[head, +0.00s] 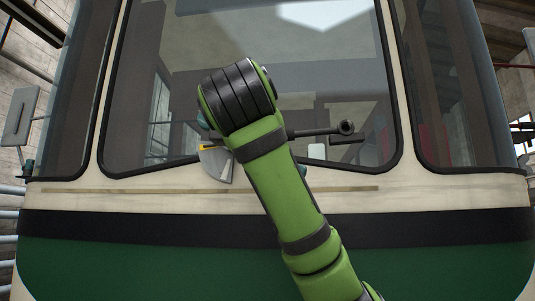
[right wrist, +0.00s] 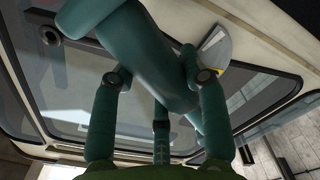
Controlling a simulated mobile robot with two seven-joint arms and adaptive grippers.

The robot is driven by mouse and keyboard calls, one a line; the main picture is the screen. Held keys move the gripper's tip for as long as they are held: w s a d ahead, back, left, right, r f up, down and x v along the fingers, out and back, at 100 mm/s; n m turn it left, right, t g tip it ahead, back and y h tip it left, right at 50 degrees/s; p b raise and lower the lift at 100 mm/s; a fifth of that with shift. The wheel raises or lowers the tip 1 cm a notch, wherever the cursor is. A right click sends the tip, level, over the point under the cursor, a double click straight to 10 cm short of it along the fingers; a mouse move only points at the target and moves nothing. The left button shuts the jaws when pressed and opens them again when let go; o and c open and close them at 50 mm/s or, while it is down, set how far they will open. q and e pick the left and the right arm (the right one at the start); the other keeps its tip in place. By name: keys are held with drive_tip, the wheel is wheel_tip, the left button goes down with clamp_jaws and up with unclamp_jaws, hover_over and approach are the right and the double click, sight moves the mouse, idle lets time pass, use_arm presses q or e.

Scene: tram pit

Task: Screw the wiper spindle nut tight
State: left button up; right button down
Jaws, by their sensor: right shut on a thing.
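My right arm crosses the middle of the head view and hides its own fingers and the spot in front of them. In the right wrist view my right gripper (right wrist: 160,80) has its fingers closed around a thick, long teal thing (right wrist: 130,40), perhaps a tool body. Small teal parts show beside the arm in the head view (head: 302,170). A dark rod with a round, ring-like end (head: 346,127) sticks out to the right from behind the arm; a ring-like end (right wrist: 49,35) shows in the wrist view too. I cannot make out the spindle nut. My left gripper is not in view.
The tram front has a cream panel (head: 90,198) and a green lower band (head: 130,255). A mirror (head: 20,115) stands out at the far left.

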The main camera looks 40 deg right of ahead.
drive_tip(key=shift+s+d+r, duration=0.1)
drive_tip(key=shift+s+r, duration=0.05)
drive_tip(key=shift+r, duration=0.05)
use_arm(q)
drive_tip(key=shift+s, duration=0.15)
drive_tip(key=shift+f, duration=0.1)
